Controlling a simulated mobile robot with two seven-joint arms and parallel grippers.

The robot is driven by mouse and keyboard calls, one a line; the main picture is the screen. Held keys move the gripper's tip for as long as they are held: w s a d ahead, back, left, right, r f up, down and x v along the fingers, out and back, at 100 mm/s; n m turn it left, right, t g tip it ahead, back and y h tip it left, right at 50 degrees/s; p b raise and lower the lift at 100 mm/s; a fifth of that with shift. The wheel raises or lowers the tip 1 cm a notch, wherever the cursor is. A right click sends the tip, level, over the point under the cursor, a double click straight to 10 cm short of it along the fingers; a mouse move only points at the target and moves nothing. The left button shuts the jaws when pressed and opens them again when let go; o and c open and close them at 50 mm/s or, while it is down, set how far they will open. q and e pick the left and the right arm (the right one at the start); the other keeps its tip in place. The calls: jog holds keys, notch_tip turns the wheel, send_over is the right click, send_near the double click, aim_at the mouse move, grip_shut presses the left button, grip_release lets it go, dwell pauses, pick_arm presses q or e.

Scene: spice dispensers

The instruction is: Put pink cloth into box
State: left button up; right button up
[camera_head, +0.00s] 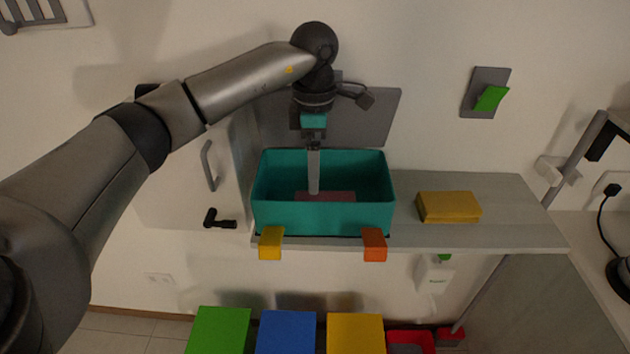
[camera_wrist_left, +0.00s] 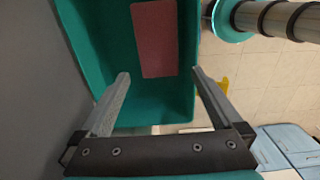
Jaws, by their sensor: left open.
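The pink cloth (camera_head: 338,196) lies flat on the floor of the teal box (camera_head: 325,218). It also shows in the left wrist view as a flat pink rectangle (camera_wrist_left: 153,40) inside the box (camera_wrist_left: 82,35). My left gripper (camera_head: 314,190) points down over the box, with its fingers reaching in past the rim. In the left wrist view the gripper (camera_wrist_left: 161,73) has its fingers wide apart with nothing between them, and the cloth lies beyond the tips. My right gripper is in neither view.
The box stands on a narrow grey shelf (camera_head: 520,220). A yellow sponge-like block (camera_head: 448,207) lies to its right. Yellow (camera_head: 271,243) and orange (camera_head: 374,244) pieces hang at the shelf's front edge. Green, blue and yellow bins stand below. A wall is close behind.

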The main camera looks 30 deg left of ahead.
pick_arm(q)
notch_tip(320, 180, up, 3)
jog(key=shift+a+r, duration=0.15)
jog(key=shift+c, duration=0.2)
dwell(1.1)
